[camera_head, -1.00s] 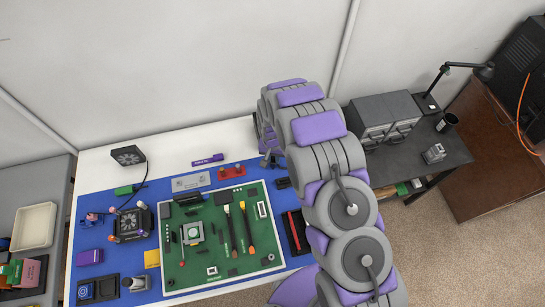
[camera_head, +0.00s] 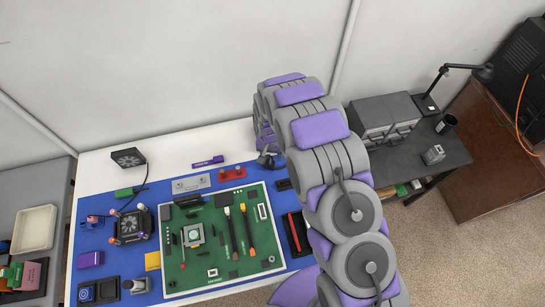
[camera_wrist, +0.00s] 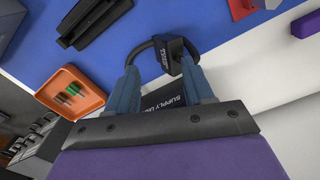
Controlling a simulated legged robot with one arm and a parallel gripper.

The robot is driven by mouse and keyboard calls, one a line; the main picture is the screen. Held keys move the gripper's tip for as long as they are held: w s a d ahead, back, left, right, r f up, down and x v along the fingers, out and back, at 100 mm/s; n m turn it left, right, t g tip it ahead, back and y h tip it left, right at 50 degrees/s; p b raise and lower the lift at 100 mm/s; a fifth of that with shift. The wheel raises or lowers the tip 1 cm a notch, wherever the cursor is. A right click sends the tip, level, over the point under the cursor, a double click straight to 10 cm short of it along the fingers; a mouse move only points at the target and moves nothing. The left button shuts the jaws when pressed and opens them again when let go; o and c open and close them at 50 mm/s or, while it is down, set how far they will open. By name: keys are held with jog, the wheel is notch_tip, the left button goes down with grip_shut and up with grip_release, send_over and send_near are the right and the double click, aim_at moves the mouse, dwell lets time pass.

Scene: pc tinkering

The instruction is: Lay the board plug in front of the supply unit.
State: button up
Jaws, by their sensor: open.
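The board plug (camera_wrist: 174,49) is a small dark block with white lettering in the wrist view, joined to a looped black cable. It lies on the edge of the blue mat, close to my right fingertip. The dark supply unit (camera_wrist: 165,97), with white lettering, shows between and below my fingers, mostly hidden by my gripper. My gripper (camera_wrist: 161,70) is open, its two blue-grey fingers apart. I cannot tell whether a finger touches the plug. In the head view, my gripper (camera_head: 268,160) is small at the mat's back right corner, and my arm hides much there.
The green motherboard (camera_head: 224,245) lies on the blue mat (camera_head: 95,240). An orange tray (camera_wrist: 70,94) with small parts and a black slotted part (camera_wrist: 95,22) are left of my gripper in the wrist view. A red part (camera_wrist: 240,7) and a purple stick (camera_wrist: 306,22) lie to the right.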

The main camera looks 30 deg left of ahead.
aim_at(272, 162)
notch_tip(272, 162, up, 9)
jog(key=shift+f+p, duration=0.2)
jog(key=shift+p, duration=0.25)
jog(key=shift+r, duration=0.1)
jog(key=s+d+r+m, duration=0.1)
jog(key=s+d+r, duration=0.1)
jog(key=d+r, duration=0.85)
jog(key=s+d+r+m, duration=0.1)
jog(key=s+d+r, duration=0.1)
jog(key=d+r, duration=0.9)
jog(key=s+d+r+g, duration=0.1)
jog(key=s+d+r, duration=0.2)
jog(key=s+d, duration=0.4)
jog(key=s+d+r+m, duration=0.1)
jog(key=s+d+r, duration=0.3)
jog(key=s, duration=1.2)
jog(key=d, duration=0.4)
jog(key=shift+s+d+m+g, duration=0.25)
jog(key=shift+d+m+g, duration=0.05)
jog(key=shift+g, duration=0.1)
